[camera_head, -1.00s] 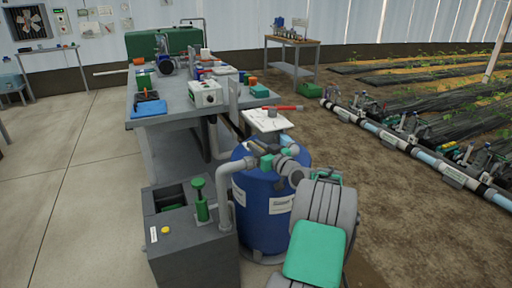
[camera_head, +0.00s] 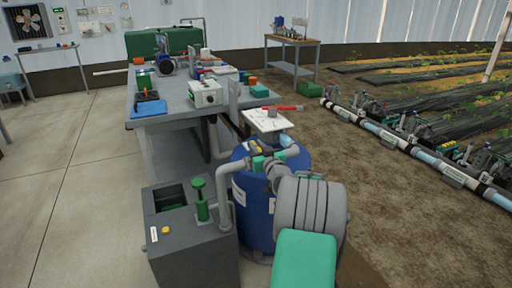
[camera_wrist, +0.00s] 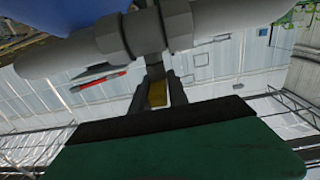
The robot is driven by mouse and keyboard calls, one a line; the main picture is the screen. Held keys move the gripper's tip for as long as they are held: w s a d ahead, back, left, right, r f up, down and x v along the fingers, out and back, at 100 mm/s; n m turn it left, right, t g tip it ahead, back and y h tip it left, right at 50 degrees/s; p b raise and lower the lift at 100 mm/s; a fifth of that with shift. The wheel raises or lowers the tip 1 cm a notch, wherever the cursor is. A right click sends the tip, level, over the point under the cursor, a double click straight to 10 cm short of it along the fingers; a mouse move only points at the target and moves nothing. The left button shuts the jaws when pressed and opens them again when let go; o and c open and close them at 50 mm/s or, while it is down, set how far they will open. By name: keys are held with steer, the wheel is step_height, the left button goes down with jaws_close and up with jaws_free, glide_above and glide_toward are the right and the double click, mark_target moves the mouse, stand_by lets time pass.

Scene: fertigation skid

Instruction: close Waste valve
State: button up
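The blue tank (camera_head: 258,215) stands in the middle of the head view. Grey pipes (camera_head: 226,185) and green fittings (camera_head: 258,163) run over its top. I cannot read which part is marked Waste valve. A green-handled valve (camera_head: 200,198) stands upright on the grey box left of the tank. My arm covers the tank's right side. In the wrist view, my gripper (camera_wrist: 156,82) points at a grey pipe with a collar (camera_wrist: 145,32), very close to it. A yellowish piece (camera_wrist: 157,95) shows between the dark fingers. I cannot tell whether it is held.
The grey box (camera_head: 190,255) has a yellow button (camera_head: 166,230) and stands at front left. A workbench (camera_head: 180,115) with devices is behind. A white board (camera_head: 268,121) with a red-handled item is just beyond the tank. Open floor (camera_head: 70,190) lies left.

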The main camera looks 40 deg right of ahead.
steer(key=o, duration=0.4)
steer(key=shift+c, duration=0.2)
steer(key=v, duration=0.8)
